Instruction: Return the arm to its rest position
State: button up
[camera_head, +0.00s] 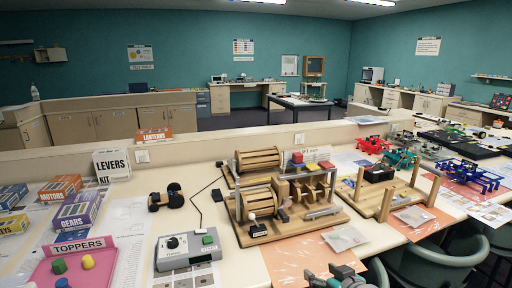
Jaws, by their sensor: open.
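My gripper (338,277) shows at the bottom edge of the view, grey and black with teal parts. It is open, with nothing seen between its fingers. Most of the gripper and the rest of my arm are cut off below the frame. It is in front of the near edge of the table (225,270), close to an orange sheet (300,262). Whether it is above the table or beside it I cannot tell.
A wooden machine with drums (285,195) stands mid-table, beside a grey control box (187,250). A pink toppers tray (103,267) and small kit boxes (60,190) are at left. A wooden frame (395,195) stands right. A green chair (430,262) is at the front right.

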jog(key=s+d+f+m+t+h, duration=0.1)
jog(key=s+f+m+h, duration=0.15)
jog(key=s+f, duration=1.65)
jog(key=s+r+t, duration=0.1)
jog(key=s+r, duration=0.2)
jog(key=s, duration=1.1)
jog(key=s+r, duration=0.4)
jog(key=s, duration=1)
jog(key=shift+s+d+t+h, duration=0.2)
jog(key=shift+d+t+h, duration=0.2)
jog(key=shift+d+h, duration=0.05)
jog(key=shift+m, duration=0.25)
